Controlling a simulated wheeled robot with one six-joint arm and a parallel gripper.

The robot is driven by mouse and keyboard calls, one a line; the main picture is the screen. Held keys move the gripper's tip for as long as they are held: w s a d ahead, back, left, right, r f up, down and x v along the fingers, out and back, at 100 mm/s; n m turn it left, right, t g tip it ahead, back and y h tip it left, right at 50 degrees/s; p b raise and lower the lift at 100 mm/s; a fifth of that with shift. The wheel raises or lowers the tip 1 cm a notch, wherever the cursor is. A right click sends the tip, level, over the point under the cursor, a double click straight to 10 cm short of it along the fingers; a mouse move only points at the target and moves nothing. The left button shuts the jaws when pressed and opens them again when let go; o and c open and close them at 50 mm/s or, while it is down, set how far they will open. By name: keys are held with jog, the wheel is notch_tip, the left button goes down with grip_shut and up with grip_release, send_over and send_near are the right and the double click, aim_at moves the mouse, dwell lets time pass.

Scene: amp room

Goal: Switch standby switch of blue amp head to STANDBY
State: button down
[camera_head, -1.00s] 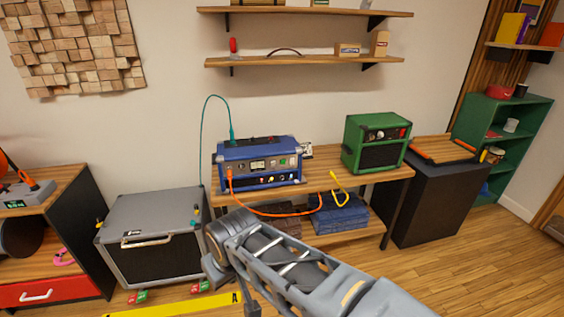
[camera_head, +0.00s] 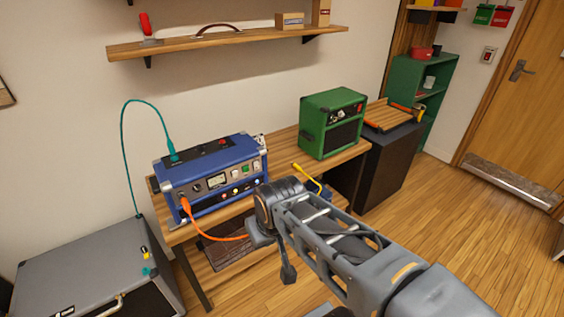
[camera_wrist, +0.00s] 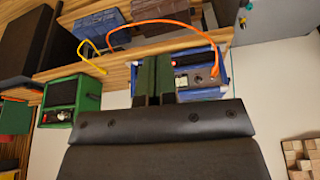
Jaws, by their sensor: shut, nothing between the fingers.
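The blue amp head (camera_head: 215,175) stands on the left end of a wooden bench, its front panel facing me. The panel bears a meter (camera_head: 217,181), knobs and several small coloured switches; I cannot tell which is the standby switch or how it is set. The blue amp head also shows upside down in the wrist view (camera_wrist: 222,88), partly covered by my gripper. My gripper (camera_wrist: 155,62) is shut and empty, its fingers appearing in front of the amp. In the head view my arm is in front of the bench, right of the amp; its fingertips are not clear there.
An orange cable (camera_head: 230,238) runs from the amp's front, and a teal cable (camera_head: 123,140) rises from its top. A green amp (camera_head: 332,124) stands on the bench's right. A grey cabinet (camera_head: 75,262) is at lower left. A shelf (camera_head: 220,43) hangs above.

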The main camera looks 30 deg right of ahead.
aim_at(256, 169)
jog(key=shift+w+d, duration=0.1)
jog(key=shift+w, duration=0.15)
jog(key=w+d+f+t+b, duration=0.2)
jog(key=w+d+f+t, duration=0.2)
jog(key=w, duration=0.4)
jog(key=w+d+f+t+y+b, duration=0.1)
jog(key=w+d+f+t+b, duration=0.2)
jog(key=w, duration=0.6)
jog(key=w+d+f+n+t+b, duration=0.1)
jog(key=w+d+f+t+b, duration=0.1)
jog(key=w+d+f+t, duration=0.3)
jog(key=shift+w+d+f+t+y+b, duration=0.4)
jog(key=shift+w+d+f, duration=0.8)
jog(key=shift+w+d, duration=0.85)
jog(key=w, duration=0.4)
jog(key=w+a+f+p, duration=0.1)
jog(key=w, duration=0.8)
jog(key=shift+w+a+f, duration=0.2)
jog(key=shift+w+f, duration=0.1)
jog(key=shift+f, duration=0.15)
